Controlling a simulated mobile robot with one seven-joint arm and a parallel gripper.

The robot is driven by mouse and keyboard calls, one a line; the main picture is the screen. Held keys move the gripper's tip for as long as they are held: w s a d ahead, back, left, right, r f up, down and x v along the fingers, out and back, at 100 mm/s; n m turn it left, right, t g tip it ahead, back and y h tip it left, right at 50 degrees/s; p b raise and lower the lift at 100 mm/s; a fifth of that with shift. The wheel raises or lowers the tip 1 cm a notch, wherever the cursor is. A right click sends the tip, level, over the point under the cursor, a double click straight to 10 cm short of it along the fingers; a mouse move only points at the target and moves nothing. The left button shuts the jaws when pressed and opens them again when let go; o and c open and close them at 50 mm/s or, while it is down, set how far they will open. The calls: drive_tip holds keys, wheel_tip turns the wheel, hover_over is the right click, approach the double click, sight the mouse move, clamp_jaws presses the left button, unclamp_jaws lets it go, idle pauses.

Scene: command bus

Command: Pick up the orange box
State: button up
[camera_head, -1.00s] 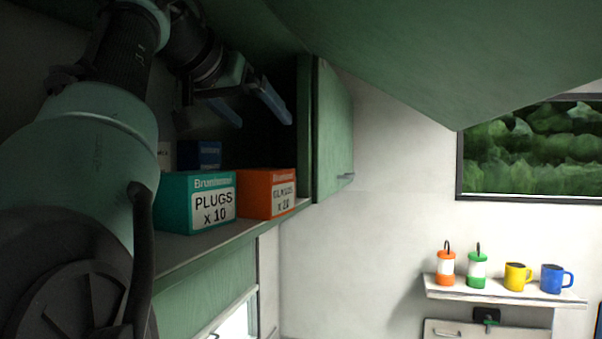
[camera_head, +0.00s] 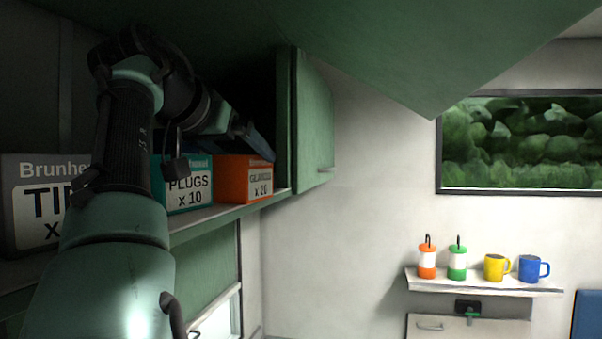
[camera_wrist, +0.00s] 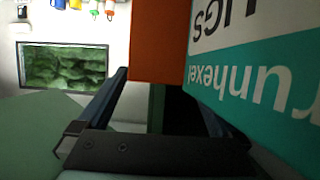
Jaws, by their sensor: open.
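The orange box (camera_head: 231,180) stands on the cabinet shelf, right of the teal plugs box (camera_head: 188,192), with its label facing out. My gripper (camera_head: 258,141) is open just above and behind the orange box in the head view. In the wrist view, which looks upside down, the orange box (camera_wrist: 158,42) shows between the lines of my two fingers (camera_wrist: 160,80). One finger passes along its left side; the other is partly hidden near the teal box (camera_wrist: 270,75). I cannot tell whether either finger touches a box.
A grey box (camera_head: 30,232) stands at the left of the shelf (camera_head: 225,213). The open green cabinet door (camera_head: 314,125) is close on the right of the orange box. Lanterns and mugs stand on a far wall shelf (camera_head: 480,286).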

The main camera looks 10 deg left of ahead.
drive_tip(key=p+x, duration=0.2)
drive_tip(key=x, duration=0.1)
drive_tip(key=shift+w+a+p, duration=0.2)
drive_tip(key=shift+w+p, duration=0.05)
drive_tip(key=shift+p, duration=0.05)
drive_tip(key=shift+w+d+f, duration=0.2)
drive_tip(key=shift+w+f, duration=0.2)
drive_tip(key=shift+w, duration=0.15)
drive_tip(key=shift+a, duration=0.1)
drive_tip(key=shift+c, duration=1.3)
drive_tip(key=c, duration=1)
